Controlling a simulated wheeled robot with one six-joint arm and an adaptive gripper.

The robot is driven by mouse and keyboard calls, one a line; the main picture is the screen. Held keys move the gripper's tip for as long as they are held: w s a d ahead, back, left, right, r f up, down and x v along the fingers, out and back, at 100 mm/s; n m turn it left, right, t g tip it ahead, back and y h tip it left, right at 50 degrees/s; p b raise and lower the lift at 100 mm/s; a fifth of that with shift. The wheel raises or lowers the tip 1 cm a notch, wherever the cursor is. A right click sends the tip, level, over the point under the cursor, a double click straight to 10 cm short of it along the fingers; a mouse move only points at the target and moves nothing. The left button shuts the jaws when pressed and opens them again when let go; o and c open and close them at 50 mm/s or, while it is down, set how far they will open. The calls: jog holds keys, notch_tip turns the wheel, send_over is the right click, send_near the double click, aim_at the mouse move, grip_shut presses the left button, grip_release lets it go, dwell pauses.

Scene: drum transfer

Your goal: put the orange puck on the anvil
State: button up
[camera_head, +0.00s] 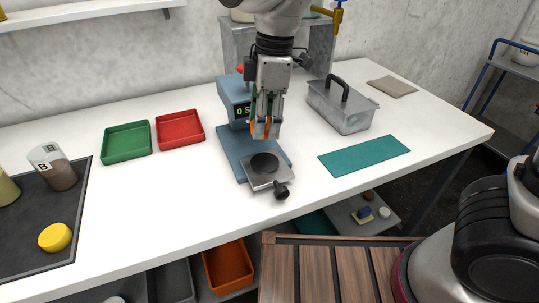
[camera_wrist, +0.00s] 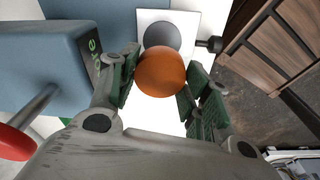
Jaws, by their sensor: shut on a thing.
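My gripper (camera_head: 266,122) is shut on the orange puck (camera_wrist: 161,73), with one finger on each side of it. In the head view the puck (camera_head: 267,130) shows only partly between the fingers. The anvil appears to be the dark round disc (camera_head: 265,162) on a silver plate at the front of a blue press-like device (camera_head: 237,105). My gripper holds the puck above the device's base, and the anvil is clear of objects. In the wrist view the anvil (camera_wrist: 163,36) lies just beyond the puck, its near edge close to the puck's outline.
A black knob (camera_head: 281,191) sticks out from the plate's front. The device's upright with a green display stands close behind my gripper. A metal bin (camera_head: 341,110) and a teal mat (camera_head: 364,156) are to the right. Green (camera_head: 127,142) and red (camera_head: 180,129) trays are to the left.

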aim_at(264, 162)
notch_tip(264, 162, down, 8)
jog(key=shift+f, duration=0.15)
jog(key=shift+f, duration=0.15)
jog(key=o, duration=1)
jog(key=r, duration=0.4)
jog(key=d+r, duration=0.1)
jog(key=r, duration=0.7)
jog(key=shift+w+d+r, duration=0.15)
jog(key=shift+d, duration=0.05)
